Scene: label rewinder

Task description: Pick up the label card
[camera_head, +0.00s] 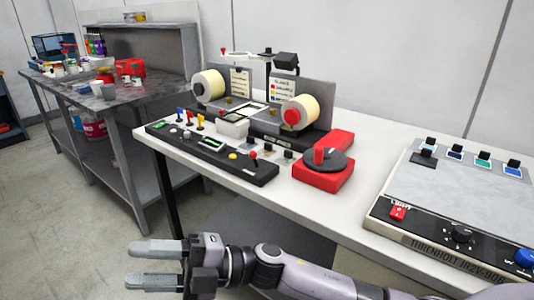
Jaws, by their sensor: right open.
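The label rewinder stands on the white table, with a pale label roll on the left (208,86) and another on the right (299,112). A printed card (240,82) stands upright against its left grey plate. A second printed card with coloured dots (284,87) is on the right plate. I cannot tell which of these is the label card. My right gripper (131,264) is open and empty, its two grey fingers pointing left. It is low in front of the table, well apart from both cards. My left gripper is out of view.
A black control panel (212,150) with knobs and levers lies along the white table's (375,140) front left. A red base with a black disc (323,170) is beside it. A large grey machine (460,200) fills the right. A cluttered grey bench (120,95) stands left.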

